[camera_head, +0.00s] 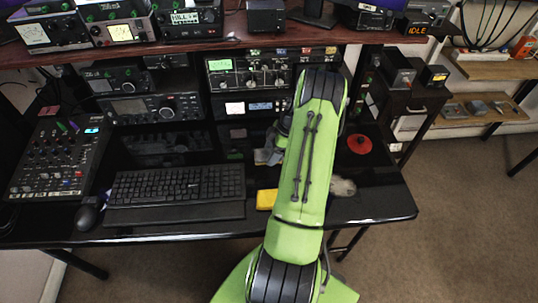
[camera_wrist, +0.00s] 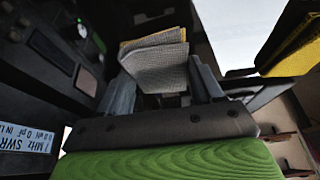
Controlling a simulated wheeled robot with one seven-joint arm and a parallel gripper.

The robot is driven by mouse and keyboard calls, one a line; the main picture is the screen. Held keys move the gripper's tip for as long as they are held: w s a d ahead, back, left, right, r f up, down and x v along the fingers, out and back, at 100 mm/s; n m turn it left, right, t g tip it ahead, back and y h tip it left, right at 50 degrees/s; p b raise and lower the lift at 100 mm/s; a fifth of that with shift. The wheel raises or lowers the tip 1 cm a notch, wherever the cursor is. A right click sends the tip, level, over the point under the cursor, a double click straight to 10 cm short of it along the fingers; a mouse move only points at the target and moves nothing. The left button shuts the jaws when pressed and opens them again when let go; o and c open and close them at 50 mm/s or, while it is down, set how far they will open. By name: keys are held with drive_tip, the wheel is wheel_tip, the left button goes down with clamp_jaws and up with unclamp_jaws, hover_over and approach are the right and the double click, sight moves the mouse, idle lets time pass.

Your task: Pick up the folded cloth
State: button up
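The folded cloth (camera_wrist: 155,62) is grey and woven, with a yellow edge along its top fold. In the wrist view it sits between the two fingers of my gripper (camera_wrist: 165,85), tilted, and seems to touch both. The gripper looks shut on it. In the head view my green arm reaches over the desk and covers most of the gripper; grey parts of the gripper (camera_head: 268,155) show left of the arm, in front of the radios. I cannot make out the cloth in the head view.
On the black desk (camera_head: 385,205) are a keyboard (camera_head: 180,186), a mouse (camera_head: 87,215), a mixer (camera_head: 60,158), a yellow block (camera_head: 266,200), a pale grey lump (camera_head: 343,187) and a red disc (camera_head: 360,144). Radios (camera_head: 262,72) line the back under a shelf. The desk's front right is clear.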

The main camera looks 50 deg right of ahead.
drive_tip(key=c, duration=0.4)
wheel_tip(320, 180, up, 10)
drive_tip(key=shift+p, duration=0.95)
